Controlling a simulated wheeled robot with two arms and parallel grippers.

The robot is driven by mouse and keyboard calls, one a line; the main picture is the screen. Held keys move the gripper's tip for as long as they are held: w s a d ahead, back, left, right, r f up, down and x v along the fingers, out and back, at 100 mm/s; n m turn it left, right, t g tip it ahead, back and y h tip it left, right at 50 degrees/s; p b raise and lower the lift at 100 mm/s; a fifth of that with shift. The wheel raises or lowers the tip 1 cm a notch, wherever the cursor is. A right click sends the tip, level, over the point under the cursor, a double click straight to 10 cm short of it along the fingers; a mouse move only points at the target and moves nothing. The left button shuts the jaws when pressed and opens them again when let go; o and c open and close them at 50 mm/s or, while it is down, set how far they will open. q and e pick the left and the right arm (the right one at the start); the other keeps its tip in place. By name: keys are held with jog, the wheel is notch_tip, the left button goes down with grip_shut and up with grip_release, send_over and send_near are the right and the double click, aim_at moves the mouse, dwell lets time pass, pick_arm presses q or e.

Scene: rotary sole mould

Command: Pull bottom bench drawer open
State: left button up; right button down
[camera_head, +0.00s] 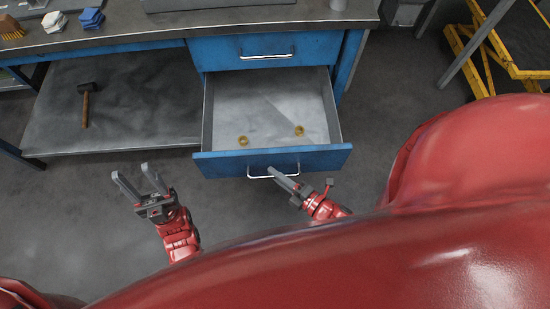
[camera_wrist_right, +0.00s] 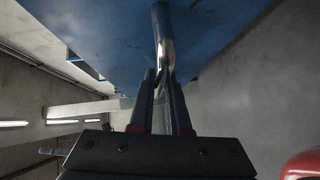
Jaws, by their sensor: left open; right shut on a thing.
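The bottom bench drawer (camera_head: 320,158) is blue-fronted with a grey metal inside and stands pulled well out below the closed top drawer (camera_head: 265,50). Its bar handle (camera_head: 262,177) runs along the front. My right gripper (camera_head: 275,173) is shut on this handle near its right part. In the right wrist view the fingers (camera_wrist_right: 162,82) close on the shiny handle bar (camera_wrist_right: 161,40) in front of the blue drawer front (camera_wrist_right: 210,25). My left gripper (camera_head: 133,175) is open and empty over the floor, left of the drawer.
Two small brass-coloured rings (camera_head: 243,141) lie in the open drawer. A hammer (camera_head: 86,103) lies on the bench's lower shelf (camera_head: 150,95). A brush (camera_head: 11,28) and cloths (camera_head: 91,18) are on the benchtop. A yellow lift frame (camera_head: 485,50) stands at right.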

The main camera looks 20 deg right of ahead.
jog(key=shift+s+a, duration=0.15)
jog(key=shift+s, duration=0.35)
jog(key=shift+s+a, duration=0.15)
jog(key=shift+s, duration=0.35)
jog(key=c, duration=0.9)
grip_release()
jog(key=shift+s+d, duration=0.1)
jog(key=p+v, duration=0.7)
jog(key=v, duration=1)
